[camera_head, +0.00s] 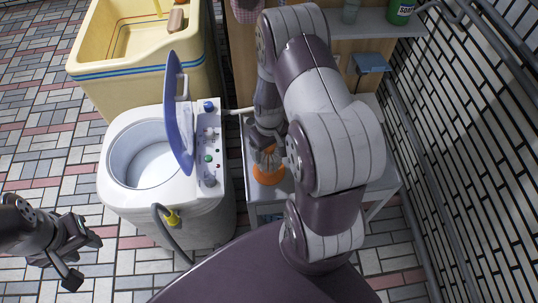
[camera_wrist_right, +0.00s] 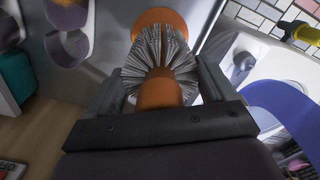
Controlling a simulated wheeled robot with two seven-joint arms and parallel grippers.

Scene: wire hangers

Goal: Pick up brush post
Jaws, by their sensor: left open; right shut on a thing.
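The brush post, with an orange round base (camera_head: 268,174) and pale bristles, stands on a grey shelf beside the washing machine in the head view. In the right wrist view its fanned bristles (camera_wrist_right: 165,52) and orange parts sit between the fingers. My right gripper (camera_head: 268,138) reaches down from above and is shut on the brush post; my right arm hides part of this area. The right gripper's fingers also flank it in the wrist view (camera_wrist_right: 160,84). My left gripper (camera_head: 84,260) is open and empty above the tiled floor at the lower left.
A white washing machine (camera_head: 118,200) with a raised blue lid (camera_head: 178,115) stands just left of the post. A yellow sink (camera_head: 105,72) is behind it. A green bottle (camera_head: 401,12) stands on the upper shelf. A tiled wall (camera_head: 455,130) and pipes bound the right.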

